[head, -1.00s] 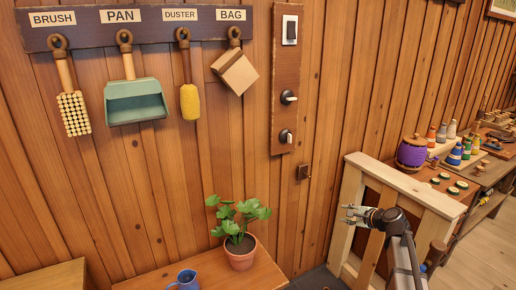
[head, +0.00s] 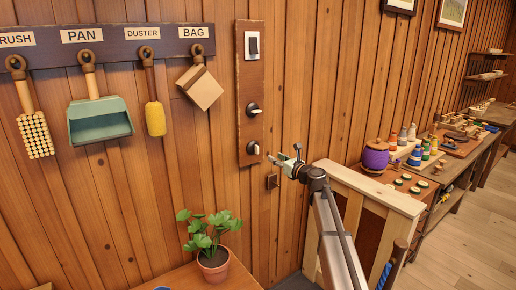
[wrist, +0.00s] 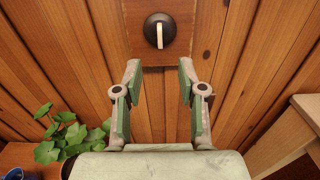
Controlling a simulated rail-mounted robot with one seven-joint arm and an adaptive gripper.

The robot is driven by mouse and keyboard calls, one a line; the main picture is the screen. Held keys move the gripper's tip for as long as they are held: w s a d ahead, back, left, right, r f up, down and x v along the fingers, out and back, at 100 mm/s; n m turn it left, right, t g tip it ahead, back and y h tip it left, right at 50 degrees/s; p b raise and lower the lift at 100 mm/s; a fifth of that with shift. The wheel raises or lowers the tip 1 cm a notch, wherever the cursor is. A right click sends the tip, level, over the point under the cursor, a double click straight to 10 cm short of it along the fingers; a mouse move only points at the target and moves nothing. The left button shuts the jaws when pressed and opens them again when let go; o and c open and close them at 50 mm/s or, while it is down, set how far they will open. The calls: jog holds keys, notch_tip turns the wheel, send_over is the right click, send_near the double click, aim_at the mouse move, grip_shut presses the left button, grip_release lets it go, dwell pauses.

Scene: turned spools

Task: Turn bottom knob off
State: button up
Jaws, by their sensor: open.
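A brown wooden panel (head: 251,95) on the plank wall carries a switch at its top and two dark round knobs below. The bottom knob (head: 253,148) is near the panel's lower end. In the wrist view the bottom knob (wrist: 157,30) is a black disc with a pale bar standing close to upright. The upper knob (head: 254,109) shows only in the head view. My gripper (head: 285,158) is just right of and slightly below the bottom knob. In the wrist view my gripper (wrist: 160,80) is open and empty, its fingers apart below the knob, not touching it.
A potted plant (head: 213,262) stands on a low wooden table at lower left. A wooden bench end (head: 378,187) is to the right. A hanging rack (head: 110,42) holds tools at left.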

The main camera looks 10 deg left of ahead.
aim_at(258, 148)
jog(key=p+x, duration=0.3)
jog(key=x, duration=1)
jog(key=shift+w+a, duration=0.15)
jog(key=shift+c, duration=0.2)
grip_shut()
